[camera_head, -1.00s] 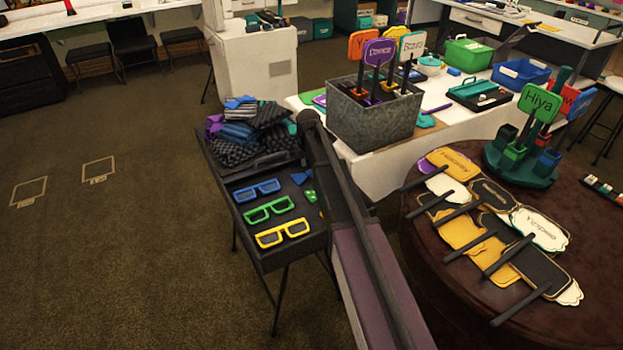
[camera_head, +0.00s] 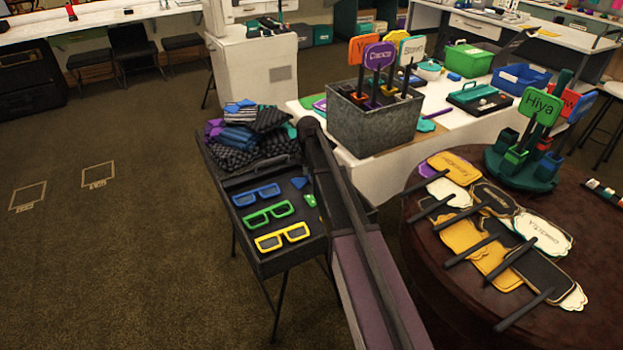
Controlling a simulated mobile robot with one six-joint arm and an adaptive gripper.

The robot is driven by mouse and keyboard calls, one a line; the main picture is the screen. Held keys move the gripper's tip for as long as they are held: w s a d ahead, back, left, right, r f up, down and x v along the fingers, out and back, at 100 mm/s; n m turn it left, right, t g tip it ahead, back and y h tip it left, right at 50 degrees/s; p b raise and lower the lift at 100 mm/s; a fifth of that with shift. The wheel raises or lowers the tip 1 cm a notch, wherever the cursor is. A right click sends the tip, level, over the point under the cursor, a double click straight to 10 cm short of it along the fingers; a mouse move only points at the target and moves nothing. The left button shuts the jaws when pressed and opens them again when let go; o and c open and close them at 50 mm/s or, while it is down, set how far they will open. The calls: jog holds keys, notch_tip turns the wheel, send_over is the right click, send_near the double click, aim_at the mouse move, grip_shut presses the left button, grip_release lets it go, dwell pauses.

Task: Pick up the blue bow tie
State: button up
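The blue bow tie (camera_head: 299,183) lies on the black tray table (camera_head: 268,262), at the right of the blue glasses. It is small in view, and my dark arm passes close by its right side and seems to cover part of it. A green bow tie (camera_head: 310,201) lies just below it, also partly behind my arm. My arm runs up from the bottom of the picture to a rounded joint above the tray. My gripper cannot be made out; my arm seems to hide it.
Blue (camera_head: 256,194), green (camera_head: 268,214) and yellow glasses (camera_head: 282,237) lie left of the bow ties. Folded patterned cloths (camera_head: 240,137) are heaped at the tray's back. A metal bin (camera_head: 372,128) and a round table (camera_head: 425,262) with paddle signs stand right. Floor at left is clear.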

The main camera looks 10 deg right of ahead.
jog(key=shift+c, duration=1.2)
jog(key=shift+r, duration=0.15)
notch_tip(320, 180, up, 10)
jog(key=p, duration=1)
